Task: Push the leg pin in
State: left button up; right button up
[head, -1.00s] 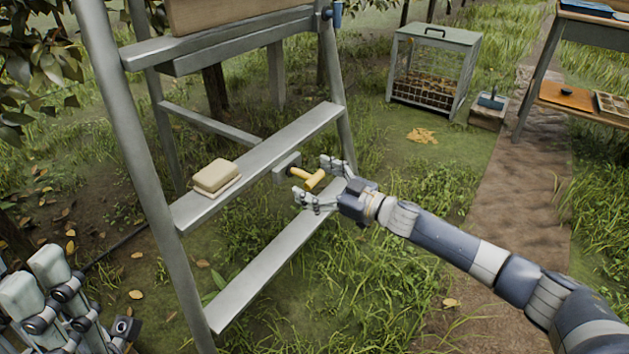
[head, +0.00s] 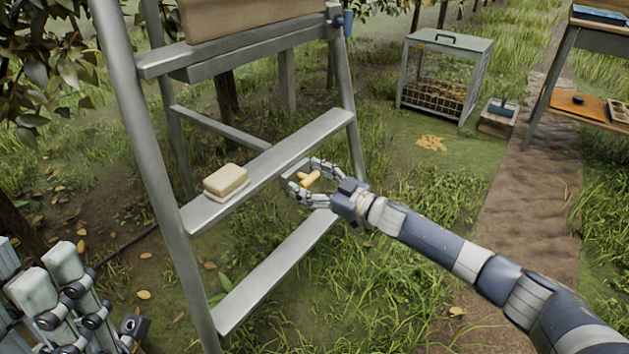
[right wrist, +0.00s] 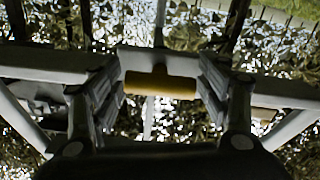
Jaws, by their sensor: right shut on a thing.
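The leg pin (head: 310,180) is a yellow T-shaped handle beside the ladder's middle step (head: 275,160), at a grey bracket (head: 292,171). My right gripper (head: 307,183) is shut on the pin's handle. The right wrist view shows the yellow crossbar (right wrist: 160,86) between its two fingers (right wrist: 160,95). The pin's shaft is hidden now, so I cannot tell how deep it sits. My left gripper (head: 75,300) is at the lower left, away from the pin; its fingers are partly cut off, so its opening is unclear.
A beige block (head: 227,181) lies on the middle step. The lower step (head: 275,275) runs below my right gripper. A grey caged crate (head: 445,75) and a table (head: 580,100) stand farther back on the right. Grass is open around the ladder's right side.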

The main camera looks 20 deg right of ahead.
jog(key=shift+w+r, duration=0.1)
jog(key=o, duration=1.3)
jog(key=shift+c, duration=0.2)
jog(key=shift+o, duration=0.9)
jog(key=shift+w+a, duration=0.1)
jog(key=shift+a, duration=0.1)
jog(key=shift+d, duration=0.1)
jog(key=shift+s+d, duration=0.15)
jog(key=shift+s, duration=0.05)
jog(key=v, duration=1.1)
jog(key=shift+s, duration=0.2)
jog(key=shift+d, duration=0.15)
